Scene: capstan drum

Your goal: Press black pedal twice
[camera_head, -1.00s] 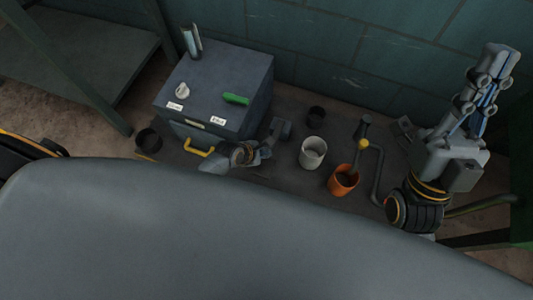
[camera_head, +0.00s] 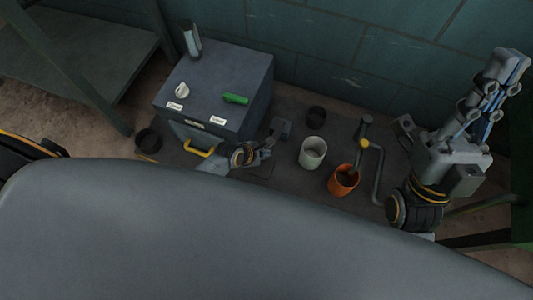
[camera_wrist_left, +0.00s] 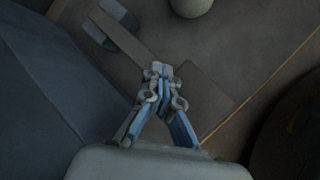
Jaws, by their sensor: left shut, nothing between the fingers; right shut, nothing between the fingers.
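The dark pedal (camera_head: 281,128) is on the floor mat, right of the grey cabinet. In the left wrist view its pad (camera_wrist_left: 116,20) is at upper left, with a flat bar running from it to a base plate (camera_wrist_left: 208,100). My left gripper (camera_head: 269,149) is shut and empty, close to the pedal's bar. In the wrist view its fingertips (camera_wrist_left: 160,70) overlap the bar's edge; I cannot tell whether they touch it. My right gripper (camera_head: 510,62) is shut and empty, raised at the far right, away from the pedal.
The grey cabinet (camera_head: 215,75) has a yellow handle (camera_head: 201,152), a green switch (camera_head: 235,99) and a white knob (camera_head: 182,91). A white cup (camera_head: 313,153), an orange cup (camera_head: 343,181) and a bent pipe (camera_head: 377,170) stand right of the pedal. A wall is behind.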

